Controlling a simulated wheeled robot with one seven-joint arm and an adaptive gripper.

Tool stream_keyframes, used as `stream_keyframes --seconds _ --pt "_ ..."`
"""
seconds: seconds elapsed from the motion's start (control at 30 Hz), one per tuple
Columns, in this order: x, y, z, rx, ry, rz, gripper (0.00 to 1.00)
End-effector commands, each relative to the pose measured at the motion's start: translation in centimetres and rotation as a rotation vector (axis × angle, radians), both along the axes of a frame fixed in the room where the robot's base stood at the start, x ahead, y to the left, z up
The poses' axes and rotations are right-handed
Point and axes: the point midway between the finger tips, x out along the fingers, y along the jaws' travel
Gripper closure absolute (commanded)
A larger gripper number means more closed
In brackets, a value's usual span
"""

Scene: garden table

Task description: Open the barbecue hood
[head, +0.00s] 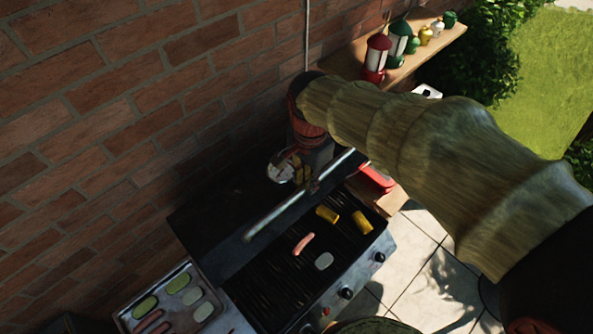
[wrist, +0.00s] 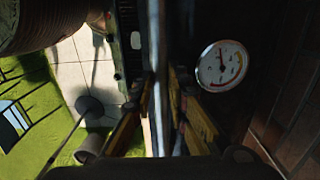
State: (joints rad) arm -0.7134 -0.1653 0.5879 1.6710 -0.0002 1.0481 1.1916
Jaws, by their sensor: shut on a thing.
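The barbecue (head: 330,295) stands against the brick wall, with its dark hood (head: 215,222) raised off the grill; how far the hood is tilted is hard to tell. The long metal handle (head: 272,219) runs diagonally above the grate. My gripper (head: 309,183) is shut on the handle, past its middle toward the right end. In the wrist view the handle (wrist: 157,60) runs vertically between the two fingers of my gripper (wrist: 158,95). The hood's round white gauge (wrist: 222,65) shows beside the right finger. My arm hides part of the hood's right side.
A sausage (head: 303,244), yellow corn pieces (head: 327,214) and a pale slice (head: 323,261) lie on the grate. A tray of food (head: 165,300) is at the lower left. A wooden shelf (head: 430,45) holds lanterns at the back. Paving (head: 440,290) is open at the right.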

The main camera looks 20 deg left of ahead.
Motion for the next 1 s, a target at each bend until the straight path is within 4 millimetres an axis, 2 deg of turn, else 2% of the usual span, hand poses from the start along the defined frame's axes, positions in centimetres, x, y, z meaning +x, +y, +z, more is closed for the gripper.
stream_keyframes --seconds 0.03,0.13,0.47,0.5,0.8,1.0 --pt "-0.5 -0.8 -0.6 -0.002 0.002 -0.001 1.0" --pt "-0.9 -1.6 -0.9 -0.002 0.002 0.0 1.0" --pt "-1.0 -1.9 -0.8 -0.002 0.002 0.0 1.0" --pt "-1.0 -1.9 -0.8 -0.002 0.002 0.0 0.83" --pt "-1.0 -1.8 -0.8 0.0 0.001 0.0 0.66" --pt "-1.0 -1.8 -0.8 -0.001 0.002 0.0 0.66"
